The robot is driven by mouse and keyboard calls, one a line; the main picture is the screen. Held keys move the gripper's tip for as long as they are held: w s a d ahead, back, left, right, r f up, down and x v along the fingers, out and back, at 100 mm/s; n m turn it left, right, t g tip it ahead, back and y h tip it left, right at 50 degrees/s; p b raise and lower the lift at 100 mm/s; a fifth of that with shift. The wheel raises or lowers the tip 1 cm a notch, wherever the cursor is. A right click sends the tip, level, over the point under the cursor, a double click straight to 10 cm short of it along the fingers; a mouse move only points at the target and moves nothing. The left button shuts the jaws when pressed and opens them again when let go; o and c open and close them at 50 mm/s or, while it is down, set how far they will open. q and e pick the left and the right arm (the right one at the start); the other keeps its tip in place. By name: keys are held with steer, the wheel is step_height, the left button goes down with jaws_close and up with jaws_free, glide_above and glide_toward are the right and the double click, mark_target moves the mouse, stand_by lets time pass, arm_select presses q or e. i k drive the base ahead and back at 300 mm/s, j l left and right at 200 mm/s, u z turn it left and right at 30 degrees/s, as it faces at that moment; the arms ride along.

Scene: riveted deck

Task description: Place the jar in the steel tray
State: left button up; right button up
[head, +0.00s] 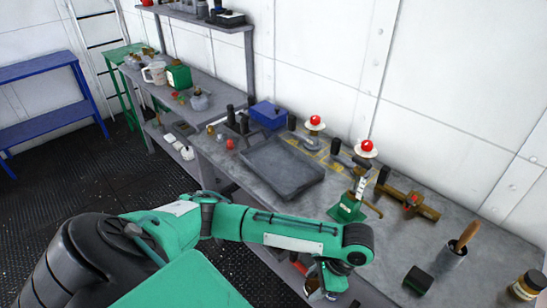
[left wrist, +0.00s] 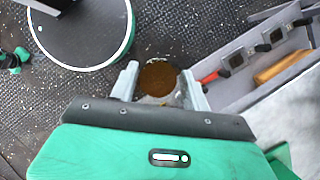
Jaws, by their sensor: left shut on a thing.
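My left gripper (left wrist: 160,88) is shut on a jar (left wrist: 158,77), seen from above as a round brown top between the two fingers in the left wrist view. In the head view the left gripper (head: 322,282) hangs at the bottom, in front of the bench's near edge, with the jar mostly hidden by my arm. The steel tray (head: 284,167) is a shallow, dark grey, empty tray on the bench, up and left of the gripper. My right gripper is not in view.
A green tool (head: 347,207) stands right of the tray. A brown-handled tool in a metal cup (head: 454,254), a dark block (head: 418,280) and another jar (head: 527,285) stand farther right. A blue box (head: 268,115) is behind the tray. Red-topped items line the back.

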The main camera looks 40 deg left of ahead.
mark_target(285, 171)
steer(key=k+j+z, duration=0.1)
steer(key=j, duration=0.25)
steer(key=k+j+z, duration=0.1)
steer(key=j, duration=0.25)
steer(key=j+z, duration=0.15)
steer(key=j, duration=0.35)
steer(key=k+j+z, duration=0.2)
steer(key=j, duration=0.3)
steer(key=j+z, duration=0.15)
steer(key=j, duration=0.4)
steer(key=k+j+z, duration=0.2)
steer(key=j, duration=0.25)
steer(key=i, duration=0.05)
